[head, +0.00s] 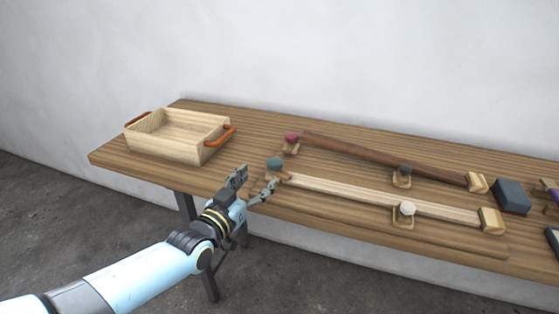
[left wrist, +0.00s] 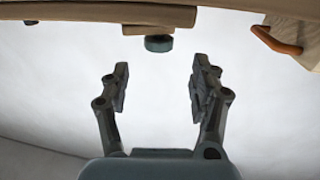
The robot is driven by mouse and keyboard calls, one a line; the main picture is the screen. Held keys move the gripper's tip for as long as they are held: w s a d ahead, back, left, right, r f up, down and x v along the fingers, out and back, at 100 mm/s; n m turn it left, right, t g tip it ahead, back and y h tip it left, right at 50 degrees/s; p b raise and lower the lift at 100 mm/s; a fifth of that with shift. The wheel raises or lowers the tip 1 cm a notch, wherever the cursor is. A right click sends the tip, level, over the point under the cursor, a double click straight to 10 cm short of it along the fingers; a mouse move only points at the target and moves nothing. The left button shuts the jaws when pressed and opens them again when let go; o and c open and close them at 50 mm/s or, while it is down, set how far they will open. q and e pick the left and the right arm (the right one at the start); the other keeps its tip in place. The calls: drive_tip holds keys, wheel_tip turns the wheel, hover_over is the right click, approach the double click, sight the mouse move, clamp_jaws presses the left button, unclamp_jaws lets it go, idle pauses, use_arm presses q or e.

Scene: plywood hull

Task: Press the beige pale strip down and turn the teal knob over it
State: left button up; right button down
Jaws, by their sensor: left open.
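The beige pale strip (head: 345,192) lies along the front of the wooden bench. Its left end is by the teal knob (head: 274,163), and its right end meets a pale wooden block (head: 491,220). A white knob (head: 406,208) stands at its front side. Whether the strip lies fully flat is unclear. My left gripper (head: 255,180) is open and empty, just in front of the teal knob at the bench's front edge. In the left wrist view the teal knob (left wrist: 158,43) shows beyond and between the open fingers (left wrist: 160,85), apart from them. My right gripper is out of view.
A wooden tray (head: 175,142) with orange handles stands at the bench's left end. A dark brown strip (head: 380,155) lies behind the pale one, with a crimson knob (head: 291,139) and a dark knob (head: 405,170). A dark grey block (head: 512,197) sits at right.

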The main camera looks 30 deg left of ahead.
sight(270, 167)
use_arm(q)
drive_tip(key=w, duration=0.5)
drive_tip(key=w+b, duration=0.1)
drive_tip(key=w, duration=0.2)
drive_tip(key=shift+w+a, duration=0.3)
drive_tip(key=shift+w, duration=0.05)
drive_tip(key=shift+c, duration=0.3)
